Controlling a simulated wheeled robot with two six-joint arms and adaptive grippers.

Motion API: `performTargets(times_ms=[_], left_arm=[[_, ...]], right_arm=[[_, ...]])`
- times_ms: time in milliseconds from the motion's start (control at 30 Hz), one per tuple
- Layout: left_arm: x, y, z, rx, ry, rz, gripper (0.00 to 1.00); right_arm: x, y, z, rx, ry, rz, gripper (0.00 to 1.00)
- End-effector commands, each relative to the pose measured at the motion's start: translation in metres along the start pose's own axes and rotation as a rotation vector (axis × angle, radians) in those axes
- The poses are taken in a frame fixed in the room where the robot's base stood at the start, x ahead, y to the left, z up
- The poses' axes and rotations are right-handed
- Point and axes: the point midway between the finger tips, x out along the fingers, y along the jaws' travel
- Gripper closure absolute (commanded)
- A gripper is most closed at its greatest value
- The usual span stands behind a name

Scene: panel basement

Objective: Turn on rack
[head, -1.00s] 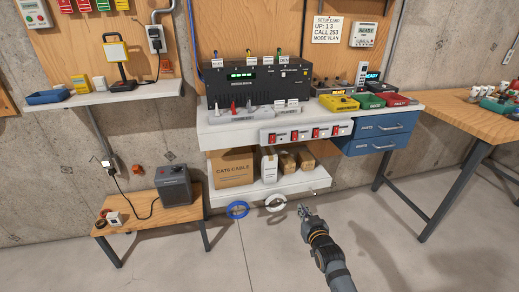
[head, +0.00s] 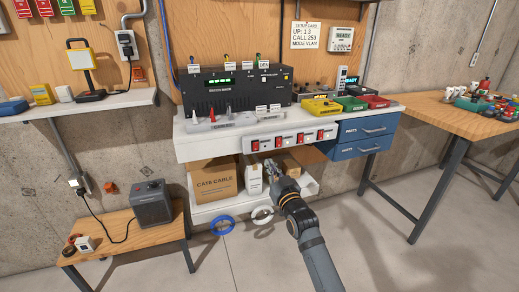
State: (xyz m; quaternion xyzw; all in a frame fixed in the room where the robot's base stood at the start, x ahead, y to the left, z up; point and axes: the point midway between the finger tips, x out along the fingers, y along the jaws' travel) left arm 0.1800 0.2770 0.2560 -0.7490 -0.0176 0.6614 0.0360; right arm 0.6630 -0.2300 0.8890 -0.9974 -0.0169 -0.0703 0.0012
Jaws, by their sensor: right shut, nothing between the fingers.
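The black rack unit (head: 225,91) stands on the white bench (head: 190,146) and shows a lit green display. A white power strip (head: 265,145) with several red switches runs along the bench's front edge. My right gripper (head: 270,166) is shut and empty. In the picture it is just below the strip's left half, in front of the lower shelf's boxes; whether it touches anything cannot be told. My left gripper is not in view.
A cardboard cable box (head: 215,180) and smaller boxes sit on the lower shelf. Blue drawers (head: 364,131) are to the right. A small wooden table (head: 140,236) with a grey heater (head: 152,203) stands left. Blue and white cable coils (head: 222,225) lie below the shelf.

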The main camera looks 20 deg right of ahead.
Motion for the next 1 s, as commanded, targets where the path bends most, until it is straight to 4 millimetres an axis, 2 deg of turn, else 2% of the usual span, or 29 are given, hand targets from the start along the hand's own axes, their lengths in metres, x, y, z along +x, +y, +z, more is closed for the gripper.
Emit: performTargets(times_ms=[100, 300, 500, 667, 1000], left_arm=[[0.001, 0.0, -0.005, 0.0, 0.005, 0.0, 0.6], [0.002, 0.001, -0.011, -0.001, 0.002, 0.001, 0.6], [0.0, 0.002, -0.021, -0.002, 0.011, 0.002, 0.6], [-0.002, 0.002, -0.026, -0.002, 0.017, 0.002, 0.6], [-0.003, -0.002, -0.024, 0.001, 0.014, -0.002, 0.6]], right_arm=[[0.028, 0.0, 0.0, 0.002, 0.002, 0.0, 1.0], [0.07, 0.0, 0.0, 0.001, 0.001, 0.0, 1.0], [0.097, 0.0, 0.0, 0.002, 0.001, 0.0, 1.0], [0.106, 0.0, 0.0, 0.0, 0.0, 0.0, 1.0], [0.106, 0.0, 0.0, 0.0, -0.002, 0.0, 1.0]])
